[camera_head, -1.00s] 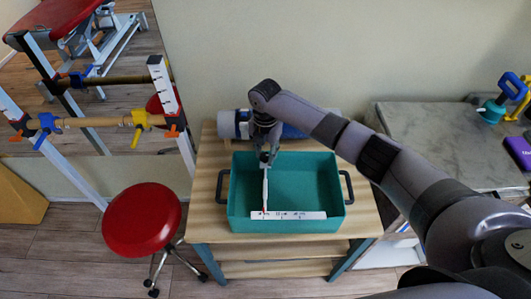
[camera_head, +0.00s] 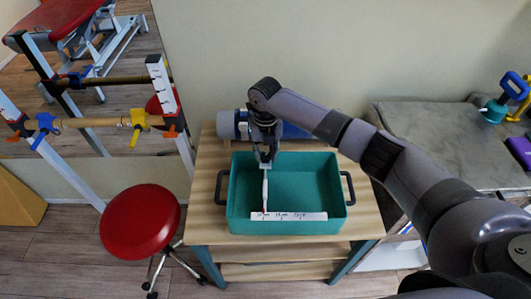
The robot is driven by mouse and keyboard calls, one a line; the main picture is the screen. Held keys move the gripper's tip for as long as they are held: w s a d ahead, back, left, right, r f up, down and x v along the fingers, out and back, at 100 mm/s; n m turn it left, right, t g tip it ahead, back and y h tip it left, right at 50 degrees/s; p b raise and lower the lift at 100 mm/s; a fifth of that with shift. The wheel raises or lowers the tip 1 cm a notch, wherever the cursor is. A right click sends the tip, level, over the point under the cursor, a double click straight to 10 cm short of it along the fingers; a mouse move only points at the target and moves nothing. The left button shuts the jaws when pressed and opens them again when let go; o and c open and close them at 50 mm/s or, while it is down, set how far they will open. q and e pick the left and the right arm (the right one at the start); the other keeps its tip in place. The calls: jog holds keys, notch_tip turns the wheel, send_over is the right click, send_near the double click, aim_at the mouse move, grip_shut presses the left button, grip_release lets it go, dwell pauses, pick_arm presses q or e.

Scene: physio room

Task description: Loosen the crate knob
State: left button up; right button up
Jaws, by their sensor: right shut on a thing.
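A teal crate (camera_head: 335,226) with dark side handles stands on a wooden table. My right gripper (camera_head: 265,163) is over the crate's back left part, pointing down. It is shut on a thin white stick-like thing (camera_head: 265,188) with a reddish lower end, which hangs upright inside the crate. I see no clear knob on the crate. A white strip with dark marks (camera_head: 288,216) lies along its front side. On the bars at left are a yellow knob (camera_head: 138,120), a blue knob (camera_head: 44,123) and an orange knob (camera_head: 171,132). My left gripper is out of view.
The wooden table (camera_head: 362,215) has bare top around the crate. A blue and grey roll (camera_head: 228,124) lies behind it, partly hidden by my arm. A red stool (camera_head: 140,219) stands at left. A grey counter (camera_head: 432,130) with a teal-and-blue object is at right.

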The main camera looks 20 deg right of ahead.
aim_at(265, 156)
dwell(0.3)
jog(key=o, duration=1.2)
jog(key=shift+c, duration=0.2)
jog(key=shift+r, duration=0.3)
notch_tip(265, 156, up, 11)
jog(key=shift+r, duration=0.2)
jog(key=shift+f, duration=0.1)
